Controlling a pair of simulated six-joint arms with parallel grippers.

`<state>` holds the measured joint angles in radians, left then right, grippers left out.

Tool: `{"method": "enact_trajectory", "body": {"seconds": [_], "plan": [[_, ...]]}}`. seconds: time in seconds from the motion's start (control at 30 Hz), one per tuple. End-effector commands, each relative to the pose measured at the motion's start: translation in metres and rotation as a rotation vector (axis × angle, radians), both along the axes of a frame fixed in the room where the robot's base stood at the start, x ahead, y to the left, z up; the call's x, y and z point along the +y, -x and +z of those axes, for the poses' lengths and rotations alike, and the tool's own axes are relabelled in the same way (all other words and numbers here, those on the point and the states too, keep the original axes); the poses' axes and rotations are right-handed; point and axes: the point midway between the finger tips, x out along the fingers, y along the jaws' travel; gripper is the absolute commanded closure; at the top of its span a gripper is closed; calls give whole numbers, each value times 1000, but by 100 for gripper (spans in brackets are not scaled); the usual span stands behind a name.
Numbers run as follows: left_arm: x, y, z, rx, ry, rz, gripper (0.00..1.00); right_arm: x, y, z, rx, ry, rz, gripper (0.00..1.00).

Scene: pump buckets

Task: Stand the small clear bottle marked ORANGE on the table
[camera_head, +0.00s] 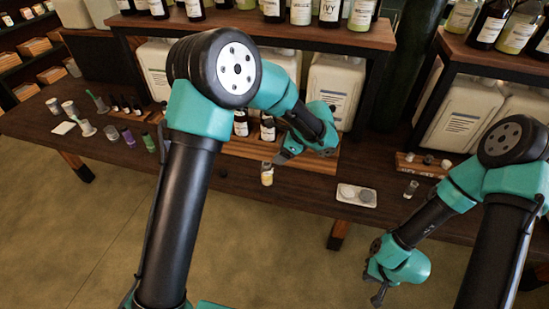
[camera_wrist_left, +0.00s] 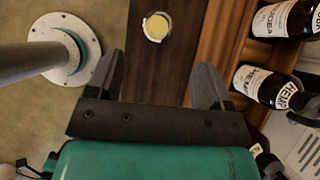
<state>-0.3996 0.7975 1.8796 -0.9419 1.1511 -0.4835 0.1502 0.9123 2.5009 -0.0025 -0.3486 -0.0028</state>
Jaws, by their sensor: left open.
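A small clear bottle (camera_head: 267,174) with yellow contents or label stands upright on the dark table near its front edge; its marking is too small to read. In the left wrist view the bottle (camera_wrist_left: 157,27) shows from above as a pale round with a yellow middle. My left gripper (camera_head: 281,157) is just above and behind it. The left wrist view shows the jaws (camera_wrist_left: 157,72) open and empty, with the bottle ahead of the gap between the fingertips. My right gripper (camera_head: 377,297) hangs in front of the table; its jaws are too small to judge.
A wooden tray (camera_head: 225,150) with brown bottles (camera_wrist_left: 262,86) lies behind the bottle. A white dish (camera_head: 357,195) and a small clear jar (camera_head: 411,189) stand to the right. Several small items, including a green bottle (camera_head: 149,143), stand left. Bare tabletop (camera_head: 215,180) lies left of the clear bottle.

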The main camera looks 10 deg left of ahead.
Motion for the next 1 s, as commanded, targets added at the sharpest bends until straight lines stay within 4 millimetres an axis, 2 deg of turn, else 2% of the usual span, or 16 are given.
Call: {"method": "enact_trajectory", "body": {"seconds": [0.2,1.0], "plan": [[-9,0,14,0,0,0,26,0,0,0,0,0,0,100],[-9,0,14,1,0,1,26,0,0,0,0,0,0,100]]}}
